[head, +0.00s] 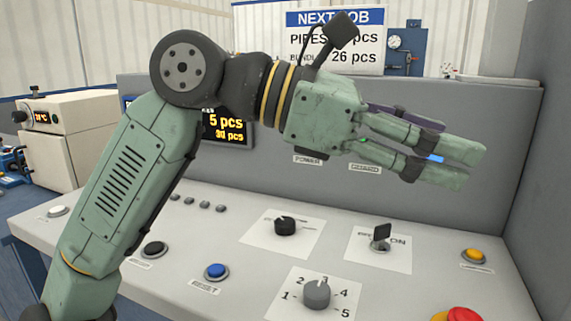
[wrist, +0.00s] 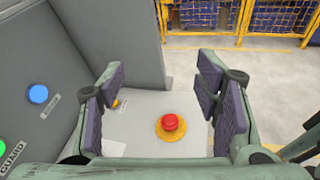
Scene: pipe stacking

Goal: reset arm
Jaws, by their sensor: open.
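My green arm reaches across a grey control console (head: 230,235) in the head view. My gripper (head: 460,165) is open and empty, held above the right part of the console and pointing right. In the wrist view my gripper (wrist: 160,85) shows its two dark-padded fingers spread apart. Between and below them is a red emergency button (wrist: 170,124) on a yellow ring. That red button also shows at the lower right of the head view (head: 464,314). The fingers touch nothing that I can see.
The console carries a blue button (head: 216,271), a numbered grey dial (head: 316,293), a black knob (head: 285,225), a key switch (head: 380,238) and a yellow button (head: 474,255). Its upright back panel stands close behind my gripper. A yellow fence (wrist: 275,20) is beyond open floor.

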